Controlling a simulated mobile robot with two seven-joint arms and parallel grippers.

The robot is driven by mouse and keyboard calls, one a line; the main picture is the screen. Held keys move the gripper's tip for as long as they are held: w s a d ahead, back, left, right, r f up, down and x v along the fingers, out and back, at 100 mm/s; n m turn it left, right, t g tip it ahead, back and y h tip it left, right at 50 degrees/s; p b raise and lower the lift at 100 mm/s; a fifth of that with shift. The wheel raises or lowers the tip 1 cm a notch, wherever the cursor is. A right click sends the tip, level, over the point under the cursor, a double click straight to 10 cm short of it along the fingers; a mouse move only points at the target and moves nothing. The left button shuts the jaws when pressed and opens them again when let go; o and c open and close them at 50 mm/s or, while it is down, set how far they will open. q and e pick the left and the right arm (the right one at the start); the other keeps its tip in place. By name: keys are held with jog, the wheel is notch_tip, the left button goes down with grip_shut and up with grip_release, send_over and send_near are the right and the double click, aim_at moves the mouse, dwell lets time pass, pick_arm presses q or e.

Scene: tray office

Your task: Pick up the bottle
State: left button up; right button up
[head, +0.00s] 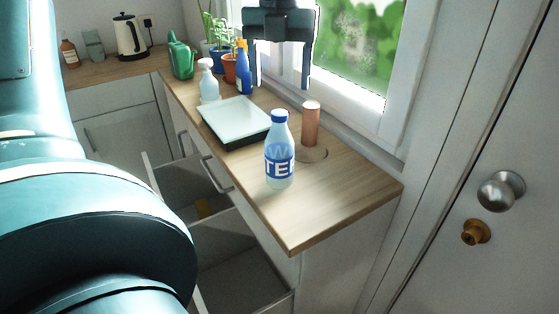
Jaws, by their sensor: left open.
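A smaller blue bottle (243,72) with an orange cap stands farther back, beside the left finger. My right gripper is not in view.
A dark-edged white tray (234,122) lies left of the bottle. A copper-coloured cylinder (311,124) stands behind it to the right. A white spray bottle (208,84) and green watering can (180,57) stand farther back. Open drawers (240,244) jut out below. The counter's near right end is clear.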

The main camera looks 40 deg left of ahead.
aim_at(279, 112)
pick_arm(q)
notch_tip(279, 112, down, 5)
jog(key=shift+r, duration=0.15)
notch_tip(279, 112, down, 5)
jog(key=shift+f, duration=0.1)
